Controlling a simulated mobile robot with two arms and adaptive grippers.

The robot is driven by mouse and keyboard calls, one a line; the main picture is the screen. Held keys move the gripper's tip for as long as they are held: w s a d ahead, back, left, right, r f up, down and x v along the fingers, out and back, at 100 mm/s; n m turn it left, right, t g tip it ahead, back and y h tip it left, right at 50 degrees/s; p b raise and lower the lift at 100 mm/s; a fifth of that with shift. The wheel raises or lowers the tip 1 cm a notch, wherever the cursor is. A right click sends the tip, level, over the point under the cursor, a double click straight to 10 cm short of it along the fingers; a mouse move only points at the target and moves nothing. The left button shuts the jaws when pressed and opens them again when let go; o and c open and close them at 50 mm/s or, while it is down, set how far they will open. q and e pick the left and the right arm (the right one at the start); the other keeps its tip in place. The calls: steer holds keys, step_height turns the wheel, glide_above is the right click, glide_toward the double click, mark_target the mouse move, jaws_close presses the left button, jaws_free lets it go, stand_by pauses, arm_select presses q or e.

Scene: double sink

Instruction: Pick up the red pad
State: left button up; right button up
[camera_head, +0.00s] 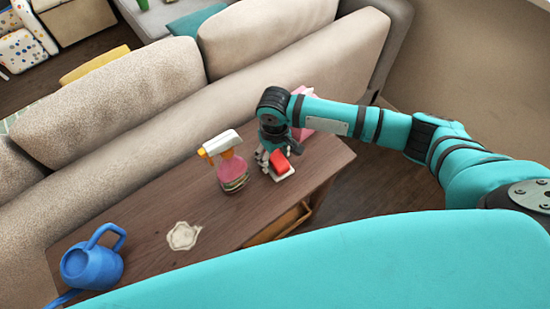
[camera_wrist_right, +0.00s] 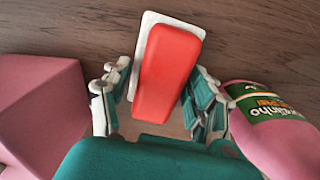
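The red pad (camera_head: 279,161) has a white underside and is on the wooden table (camera_head: 215,225). In the right wrist view the red pad (camera_wrist_right: 168,72) lies lengthwise between my fingers. My right gripper (camera_head: 270,160) points down over it at the table's right part. In the right wrist view my right gripper (camera_wrist_right: 158,105) is open, with fingers on both sides of the pad. A gap shows on the left side; the right fingers are close to the pad's edge, and contact cannot be told. My left gripper is not in view.
A pink spray bottle (camera_head: 232,172) stands close beside the gripper; it also shows in the wrist view (camera_wrist_right: 270,135). A pink object (camera_head: 305,112) is behind my right arm. A blue watering can (camera_head: 92,265) and a pale flat item (camera_head: 183,236) are further left. A sofa (camera_head: 120,150) backs the table.

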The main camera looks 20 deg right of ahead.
mark_target(276, 158)
steer(key=c, duration=0.8)
steer(key=shift+c, duration=0.2)
steer(key=shift+r, duration=0.55)
steer(key=shift+s+r, duration=0.3)
steer(key=shift+r, duration=0.35)
steer(key=shift+s+r, duration=0.25)
steer(key=shift+r, duration=0.35)
steer(key=s+d+r, duration=0.1)
steer(key=s, duration=1.4)
steer(key=shift+d+r+p, duration=0.2)
steer(key=shift+p, duration=0.15)
steer(key=shift+w, duration=0.1)
